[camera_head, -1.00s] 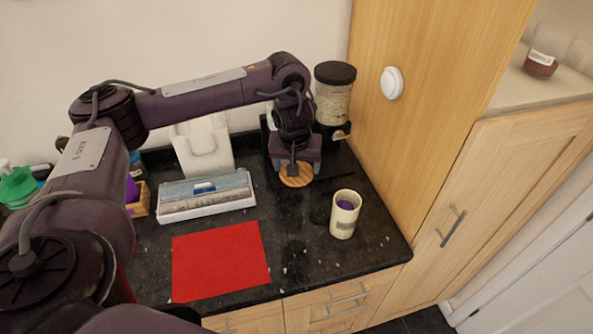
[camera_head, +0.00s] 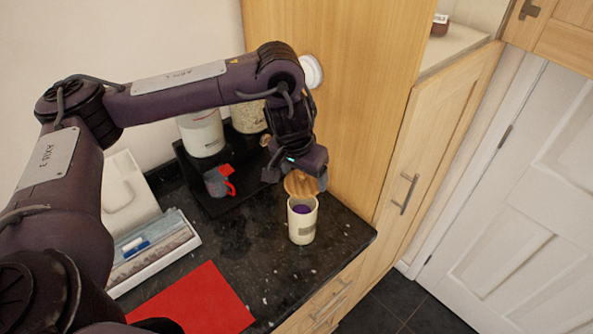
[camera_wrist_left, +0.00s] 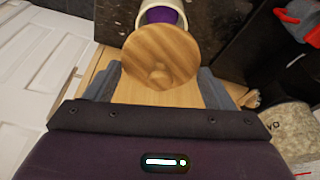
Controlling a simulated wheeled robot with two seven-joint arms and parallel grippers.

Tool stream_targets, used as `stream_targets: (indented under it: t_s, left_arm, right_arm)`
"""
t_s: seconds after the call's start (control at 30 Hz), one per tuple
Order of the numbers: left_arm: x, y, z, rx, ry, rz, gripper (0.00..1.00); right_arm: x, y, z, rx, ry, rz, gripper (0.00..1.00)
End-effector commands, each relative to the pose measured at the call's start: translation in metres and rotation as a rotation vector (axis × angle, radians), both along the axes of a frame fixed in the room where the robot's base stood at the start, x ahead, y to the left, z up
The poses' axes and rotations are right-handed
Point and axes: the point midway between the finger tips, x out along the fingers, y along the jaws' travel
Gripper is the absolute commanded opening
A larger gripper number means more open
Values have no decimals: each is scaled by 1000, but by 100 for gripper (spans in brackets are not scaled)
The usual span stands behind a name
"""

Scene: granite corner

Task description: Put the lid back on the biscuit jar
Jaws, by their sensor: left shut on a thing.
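The biscuit jar (camera_head: 302,226) is a cream cylinder standing upright and open on the black counter, with something purple inside. It also shows at the top of the left wrist view (camera_wrist_left: 182,28), partly hidden by the lid. The round wooden lid (camera_head: 299,186) has a small knob (camera_wrist_left: 158,74). My left gripper (camera_head: 297,178) is shut on the lid, with a finger at each side of its rim. In the head view the lid is tilted and appears just behind and above the jar's mouth. Whether they touch is unclear. My right gripper is not in view.
A red mat (camera_head: 200,302) lies at the counter front, with a long box (camera_head: 158,253) behind it. A tall wooden cupboard (camera_head: 350,100) borders the right side.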

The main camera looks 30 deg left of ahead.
Motion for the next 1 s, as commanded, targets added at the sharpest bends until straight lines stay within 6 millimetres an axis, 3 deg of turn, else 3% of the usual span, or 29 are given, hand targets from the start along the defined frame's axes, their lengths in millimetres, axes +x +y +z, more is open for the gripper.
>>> stream_targets:
  t_s: [0.1,0.23,0.6,1.0]
  left_arm:
    - [0,0,-9,0,-1,1,54]
    - [0,0,-18,-1,-1,2,54]
    - [0,0,-48,-1,2,3,54]
    - [1,0,-61,-1,-1,3,54]
  right_arm:
    - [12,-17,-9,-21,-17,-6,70]
    - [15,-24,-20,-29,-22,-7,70]
    - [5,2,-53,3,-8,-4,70]
    - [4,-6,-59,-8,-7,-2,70]
